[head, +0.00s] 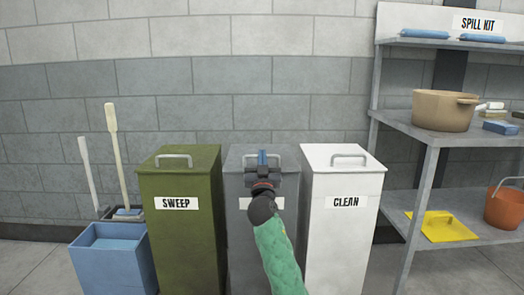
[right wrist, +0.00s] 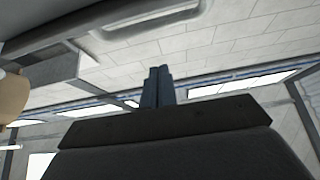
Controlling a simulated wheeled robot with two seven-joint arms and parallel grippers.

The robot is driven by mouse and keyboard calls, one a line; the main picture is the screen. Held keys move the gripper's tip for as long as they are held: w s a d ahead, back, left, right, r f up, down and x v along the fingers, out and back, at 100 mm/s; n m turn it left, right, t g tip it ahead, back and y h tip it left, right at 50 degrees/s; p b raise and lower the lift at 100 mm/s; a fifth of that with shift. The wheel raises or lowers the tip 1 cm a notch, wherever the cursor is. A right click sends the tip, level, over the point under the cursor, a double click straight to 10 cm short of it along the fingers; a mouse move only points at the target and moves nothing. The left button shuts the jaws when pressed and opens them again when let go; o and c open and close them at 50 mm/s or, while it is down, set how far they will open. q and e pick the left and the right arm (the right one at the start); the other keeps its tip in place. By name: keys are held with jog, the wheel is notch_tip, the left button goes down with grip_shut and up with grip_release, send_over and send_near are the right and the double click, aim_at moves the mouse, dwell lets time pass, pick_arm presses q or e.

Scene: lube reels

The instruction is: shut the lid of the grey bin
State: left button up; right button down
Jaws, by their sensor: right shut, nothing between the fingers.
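The grey bin (head: 238,215) stands between the green and white bins in the head view. Its lid (head: 235,160) looks flat on top, about level with the neighbouring lids. My right gripper (head: 263,158) is in front of and over the lid in the head view, with its narrow blue fingers shut and empty. It hides the middle of the lid, part of the handle and most of the label. I cannot tell whether the fingers touch the lid. The shut fingers also show in the right wrist view (right wrist: 158,87). My left gripper is not in view.
A green SWEEP bin (head: 180,235) and a white CLEAN bin (head: 340,235) stand close on either side. At the right, a shelf unit (head: 425,175) holds a tan pot (head: 440,110) and an orange bucket (head: 505,208).

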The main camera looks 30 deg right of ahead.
jog(key=v, duration=0.6)
jog(key=shift+s+a+p, duration=0.25)
jog(key=shift+s+p, duration=0.1)
jog(key=shift+r, duration=0.1)
